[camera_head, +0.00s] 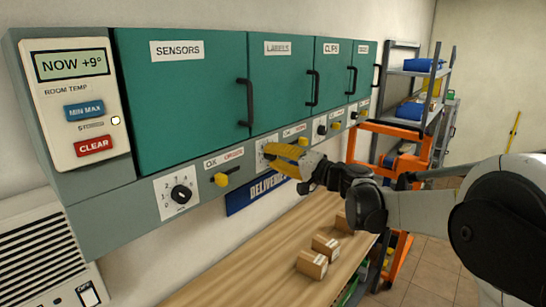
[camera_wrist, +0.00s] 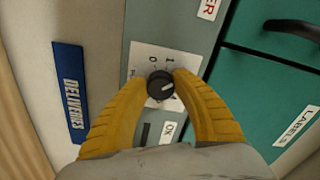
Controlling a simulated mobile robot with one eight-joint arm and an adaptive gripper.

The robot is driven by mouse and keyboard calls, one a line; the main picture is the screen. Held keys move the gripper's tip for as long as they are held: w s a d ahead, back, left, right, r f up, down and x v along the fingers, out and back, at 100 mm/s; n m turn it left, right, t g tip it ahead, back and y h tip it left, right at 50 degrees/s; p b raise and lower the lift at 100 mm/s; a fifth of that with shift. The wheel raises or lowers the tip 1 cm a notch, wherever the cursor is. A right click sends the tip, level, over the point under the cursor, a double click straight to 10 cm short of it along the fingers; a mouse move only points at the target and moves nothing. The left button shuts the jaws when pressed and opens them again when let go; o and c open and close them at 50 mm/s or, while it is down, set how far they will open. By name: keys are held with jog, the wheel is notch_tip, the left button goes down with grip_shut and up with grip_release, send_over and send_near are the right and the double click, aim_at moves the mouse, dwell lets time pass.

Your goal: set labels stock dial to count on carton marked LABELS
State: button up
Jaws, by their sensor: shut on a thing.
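The labels stock dial (camera_wrist: 160,86) is a round black knob with a white mark on a white scale plate (camera_wrist: 142,54), below the green LABELS door (camera_head: 278,80). In the wrist view its mark points right; a 0 and a 1 are readable above the knob, and other numerals are hidden or unclear. My gripper (camera_head: 279,156) has yellow fingers, which also show in the wrist view (camera_wrist: 161,79), shut on the knob from both sides. In the head view the fingers hide most of the dial. Several brown cartons stand on the bench, the nearest one (camera_head: 312,263) in front; their print is unreadable.
A SENSORS door (camera_head: 180,100) with its own dial (camera_head: 181,194) and a yellow switch (camera_head: 222,180) lie left. Black door handles stick out above. A blue DELIVERIES sign (camera_head: 240,201) hangs below the cabinet. The wooden bench (camera_head: 240,275) is bare at left.

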jog(key=o, duration=1.2)
jog(key=v, duration=1.2)
jog(key=shift+a, duration=0.1)
